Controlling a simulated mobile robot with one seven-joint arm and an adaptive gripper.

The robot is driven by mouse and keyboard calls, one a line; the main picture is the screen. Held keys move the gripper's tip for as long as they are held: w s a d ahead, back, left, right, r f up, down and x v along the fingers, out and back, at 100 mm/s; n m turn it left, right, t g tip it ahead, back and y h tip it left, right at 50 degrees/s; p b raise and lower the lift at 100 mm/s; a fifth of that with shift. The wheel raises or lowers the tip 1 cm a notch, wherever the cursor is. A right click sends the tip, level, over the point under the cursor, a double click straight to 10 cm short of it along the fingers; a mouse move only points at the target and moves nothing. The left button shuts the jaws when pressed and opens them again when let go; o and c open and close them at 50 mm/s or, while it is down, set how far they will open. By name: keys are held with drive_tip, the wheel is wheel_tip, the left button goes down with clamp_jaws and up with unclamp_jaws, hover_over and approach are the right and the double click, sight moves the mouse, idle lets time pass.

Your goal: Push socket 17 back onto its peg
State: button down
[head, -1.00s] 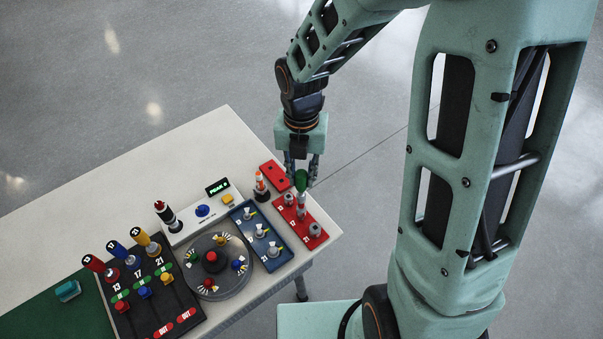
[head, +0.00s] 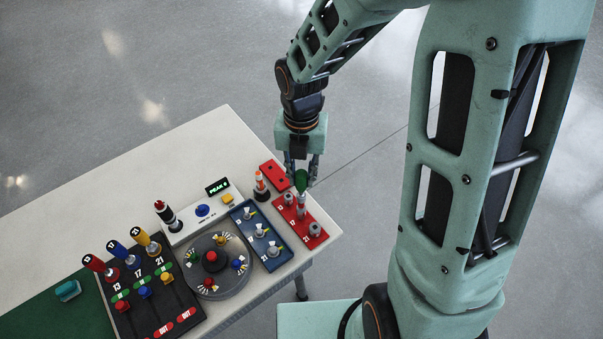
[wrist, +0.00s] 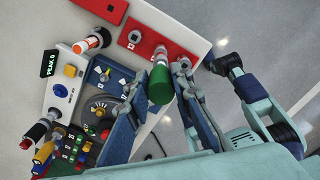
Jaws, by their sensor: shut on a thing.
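A red tray (head: 312,233) at the table's right end bears number marks, with 17 in the middle. Silver sockets stand at its far (head: 289,198) and near (head: 315,229) places. My gripper (head: 301,170) is shut on a green-handled tool (head: 301,181), which also shows in the wrist view (wrist: 160,86). The tool is about upright, its silver shaft (head: 301,202) pointing down at the tray's middle place. Socket 17 cannot be told apart from the shaft's lower end, and I cannot tell whether that end sits on the peg.
Left of the red tray is a blue tray (head: 271,262) with silver pieces. Further left are a grey dial (head: 222,284), a white box with a display (head: 217,187), and a black rack of coloured handles (head: 158,318). An orange-and-white driver (head: 260,183) stands near my gripper.

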drive_tip(key=shift+f+b, duration=0.45)
drive_tip(key=shift+f, duration=0.6)
idle(1.3)
